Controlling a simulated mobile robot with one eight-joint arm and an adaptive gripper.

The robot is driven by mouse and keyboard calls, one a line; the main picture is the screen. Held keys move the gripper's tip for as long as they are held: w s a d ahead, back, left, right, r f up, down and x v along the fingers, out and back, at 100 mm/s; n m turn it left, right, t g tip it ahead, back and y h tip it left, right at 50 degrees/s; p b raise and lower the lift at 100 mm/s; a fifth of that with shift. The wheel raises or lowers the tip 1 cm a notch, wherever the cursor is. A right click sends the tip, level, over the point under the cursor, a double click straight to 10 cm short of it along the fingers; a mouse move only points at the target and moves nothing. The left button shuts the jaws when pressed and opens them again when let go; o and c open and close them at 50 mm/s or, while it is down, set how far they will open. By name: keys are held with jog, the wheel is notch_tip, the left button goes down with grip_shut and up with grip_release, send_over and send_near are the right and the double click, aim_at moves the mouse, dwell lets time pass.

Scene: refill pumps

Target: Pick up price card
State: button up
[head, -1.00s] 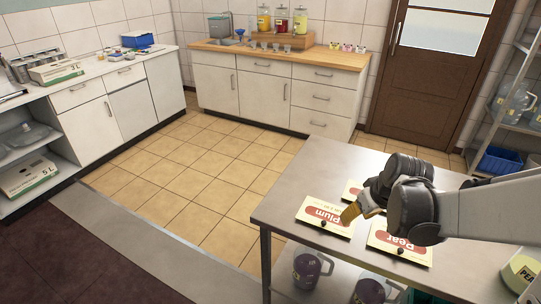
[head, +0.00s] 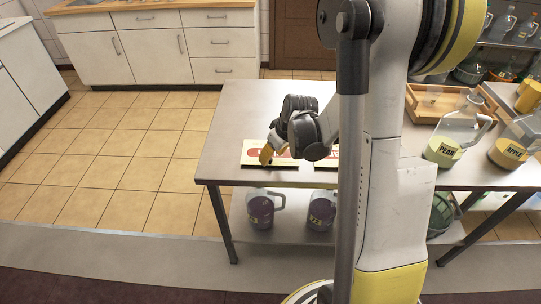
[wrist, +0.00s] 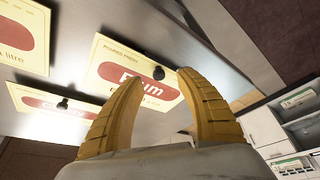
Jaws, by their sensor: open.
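My gripper (head: 266,155) is low over the metal table, its yellow fingers at the left price card. In the wrist view the fingers (wrist: 158,100) are open and empty. The Plum price card (wrist: 117,63), cream with a red oval and a small dark knob, lies just beyond and between the fingertips. It also shows in the head view (head: 250,148), partly hidden by my gripper. A second card (wrist: 38,101), with blurred lettering, and a third card (wrist: 20,55), cut off by the frame, lie beside it. I cannot tell whether a finger touches the Plum card.
The metal table (head: 228,118) has free room left of the cards. Purple jugs (head: 261,210) stand on its lower shelf. A Pear jug (head: 443,150) and an Apple jug (head: 508,153) stand at right. A wooden tray (head: 425,104) is behind. My arm hides the table's middle.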

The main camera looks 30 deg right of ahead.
jog(key=b+x, duration=0.1)
jog(key=x, duration=0.2)
jog(key=shift+w+f, duration=0.1)
jog(key=shift+c, duration=0.2)
grip_shut()
